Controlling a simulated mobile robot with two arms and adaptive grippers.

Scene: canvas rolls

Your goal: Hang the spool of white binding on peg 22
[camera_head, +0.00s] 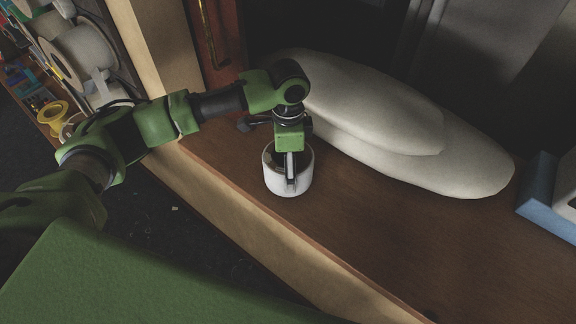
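The white spool (272,183) stands upright on the brown wooden shelf, near its front edge. My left gripper (290,170) points straight down at the spool, coming from above. One finger shows against the near side of the spool; the other is hidden or lost in the dark hollow. I cannot tell whether the fingers grip the wall. No numbered peg can be made out in this view. My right gripper is not in view.
Two large pale rolls or cushions (400,130) lie behind the spool. A blue block (545,205) sits at the far right. The shelf (400,235) is bare in front of the rolls. A pale upright post (155,45) and a rack with large white rolls (82,55) stand at left.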

